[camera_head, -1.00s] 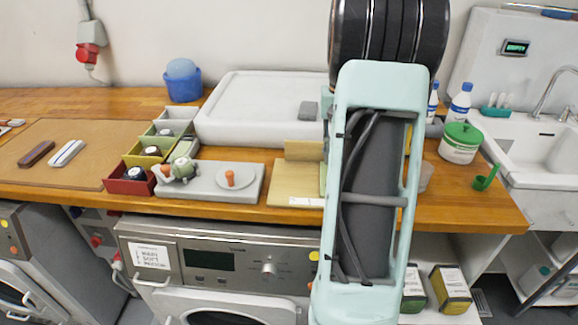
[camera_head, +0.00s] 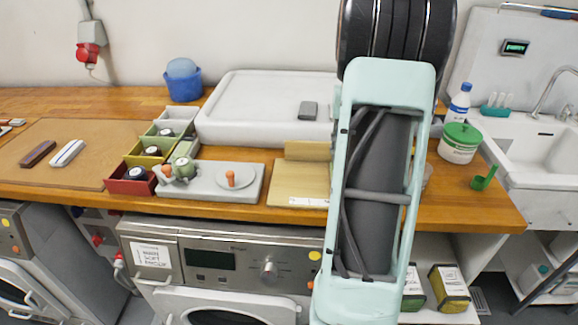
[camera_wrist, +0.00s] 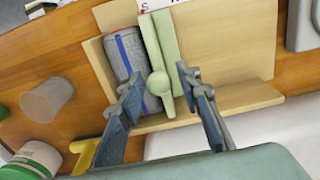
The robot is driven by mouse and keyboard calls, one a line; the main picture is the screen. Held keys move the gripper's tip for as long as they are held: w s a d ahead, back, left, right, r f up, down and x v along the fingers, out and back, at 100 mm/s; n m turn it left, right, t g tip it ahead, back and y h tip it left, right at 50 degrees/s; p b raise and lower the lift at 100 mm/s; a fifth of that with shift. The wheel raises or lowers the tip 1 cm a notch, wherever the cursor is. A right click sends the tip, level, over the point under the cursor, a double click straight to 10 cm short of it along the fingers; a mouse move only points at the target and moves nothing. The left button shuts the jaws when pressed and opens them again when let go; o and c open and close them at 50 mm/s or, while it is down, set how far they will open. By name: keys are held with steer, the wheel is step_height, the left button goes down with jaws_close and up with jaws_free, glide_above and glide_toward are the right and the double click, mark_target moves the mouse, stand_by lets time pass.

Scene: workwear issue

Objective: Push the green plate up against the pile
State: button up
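The green plate (camera_wrist: 164,60), pale green with a round knob, stands on edge on the wooden board in the wrist view. The grey pile (camera_wrist: 121,58), with a blue stripe, lies just left of it. Little or no gap shows between them; I cannot tell if they touch all along. My gripper (camera_wrist: 158,80) is open, one finger over the pile's near end and the other to the right of the plate, apart from it. The knob lies between the fingers. In the head view my arm hides the plate, the pile and my fingers.
The wooden board (camera_head: 292,186) has a raised back strip and bare room right of the plate in the wrist view. A grey cup (camera_wrist: 47,99), a yellow thing (camera_wrist: 84,152) and a green-lidded tub (camera_wrist: 32,160) stand left. A grey slab (camera_head: 212,190) lies beside the board.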

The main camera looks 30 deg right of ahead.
steer(key=shift+r+p, duration=2.95)
steer(key=shift+r, duration=0.85)
